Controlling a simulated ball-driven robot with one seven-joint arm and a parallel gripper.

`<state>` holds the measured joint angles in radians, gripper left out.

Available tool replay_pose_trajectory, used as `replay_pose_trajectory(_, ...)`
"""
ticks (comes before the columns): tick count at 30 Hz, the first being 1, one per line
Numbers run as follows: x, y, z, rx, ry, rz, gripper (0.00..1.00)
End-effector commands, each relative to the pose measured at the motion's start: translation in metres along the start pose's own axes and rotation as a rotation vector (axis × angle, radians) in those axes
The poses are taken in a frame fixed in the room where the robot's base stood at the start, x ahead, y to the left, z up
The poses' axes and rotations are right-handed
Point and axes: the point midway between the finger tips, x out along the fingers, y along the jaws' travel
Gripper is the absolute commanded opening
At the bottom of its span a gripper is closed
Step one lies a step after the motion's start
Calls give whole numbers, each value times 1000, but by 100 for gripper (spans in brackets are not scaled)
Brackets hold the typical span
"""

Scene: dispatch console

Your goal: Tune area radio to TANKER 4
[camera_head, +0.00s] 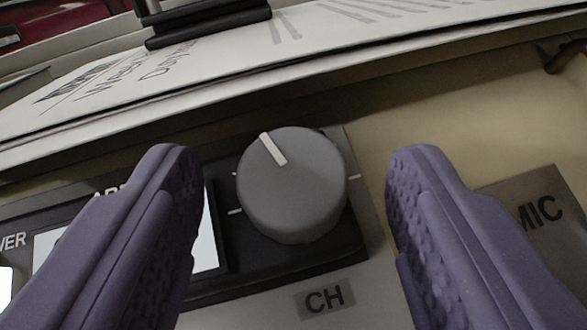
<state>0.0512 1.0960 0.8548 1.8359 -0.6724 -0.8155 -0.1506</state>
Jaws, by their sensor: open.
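The area radio's grey channel knob (293,190) sits on a dark panel in the middle of the head view. A white pointer line on its top points to the upper left. A label reading CH (325,298) is below it. My gripper (293,172) is open, with one purple finger on each side of the knob and a visible gap on both sides. Depth to the knob is hard to tell. The radio's lit display (207,240) is mostly hidden behind the left finger, and its text cannot be read.
Bare beige panel shows right of the knob.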

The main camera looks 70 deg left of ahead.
Motion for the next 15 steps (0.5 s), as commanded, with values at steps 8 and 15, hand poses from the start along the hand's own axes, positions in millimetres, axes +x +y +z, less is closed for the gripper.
replay_pose_trajectory(8,0,0,0,-1,0,0,26)
replay_pose_trajectory(15,0,0,0,2,0,4,7)
